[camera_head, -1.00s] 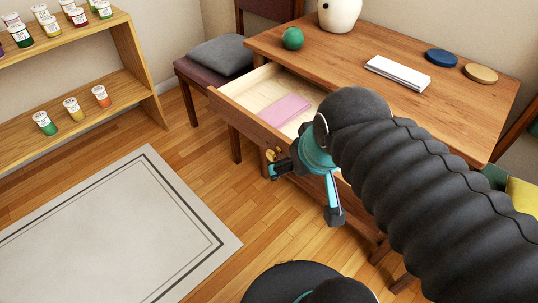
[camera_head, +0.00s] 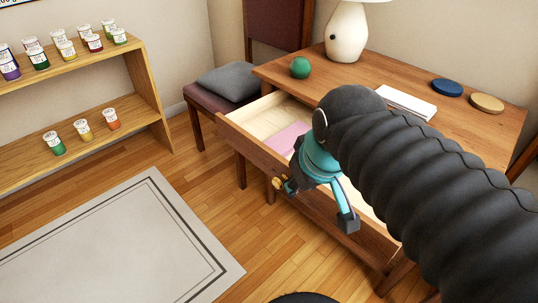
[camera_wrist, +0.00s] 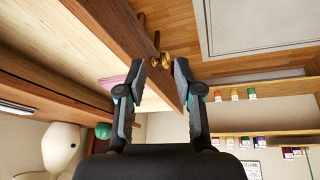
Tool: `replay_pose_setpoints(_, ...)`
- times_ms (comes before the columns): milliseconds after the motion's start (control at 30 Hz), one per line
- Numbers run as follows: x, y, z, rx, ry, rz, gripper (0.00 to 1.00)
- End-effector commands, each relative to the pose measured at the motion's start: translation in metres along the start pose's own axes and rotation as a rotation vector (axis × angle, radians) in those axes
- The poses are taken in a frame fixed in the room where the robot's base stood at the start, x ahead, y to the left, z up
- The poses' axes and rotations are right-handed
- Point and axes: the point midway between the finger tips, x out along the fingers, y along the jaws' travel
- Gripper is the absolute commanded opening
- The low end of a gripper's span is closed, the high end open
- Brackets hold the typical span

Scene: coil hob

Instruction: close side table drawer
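The wooden side table (camera_head: 390,66) stands at the right in the head view. Its drawer (camera_head: 252,148) is pulled well out, showing a pale inside with a flat pink item (camera_head: 287,138). A brass knob (camera_head: 278,183) sits on the drawer front. My gripper (camera_head: 319,204) is at the drawer front, just right of the knob, and partly hides the drawer. In the wrist view my gripper (camera_wrist: 160,73) has its fingers apart with nothing held. The drawer front's edge and the brass knob (camera_wrist: 166,60) show between and beyond the fingertips. I cannot tell whether a finger touches the front.
On the tabletop are a lamp (camera_head: 346,35), a green ball (camera_head: 300,67), white papers (camera_head: 405,101) and blue and tan discs. A cushioned chair (camera_head: 228,84) stands behind left. A shelf of jars (camera_head: 140,75) is at the left. A rug (camera_head: 110,250) covers the floor in front.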

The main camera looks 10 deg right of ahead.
Motion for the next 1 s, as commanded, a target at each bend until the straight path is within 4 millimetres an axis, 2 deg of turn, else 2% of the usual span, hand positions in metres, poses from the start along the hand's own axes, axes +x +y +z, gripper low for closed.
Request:
replay_pose_setpoints(33, 0.0, 0.0, -0.011, -0.079, -0.027, -0.018, 0.15)
replay_pose_setpoints(100, -0.003, -0.001, -0.028, -0.216, -0.065, -0.053, 0.0)
replay_pose_setpoints(400, -0.005, -0.008, -0.097, -0.821, -0.158, -0.272, 0.0)
replay_pose_setpoints(700, 0.008, -0.015, -0.161, -1.41, -0.109, -0.56, 0.0)
replay_pose_setpoints(833, 0.014, -0.018, -0.179, -1.599, -0.055, -0.661, 0.0)
replay_pose_setpoints(1000, 0.018, -0.019, -0.191, -1.727, -0.007, -0.728, 0.0)
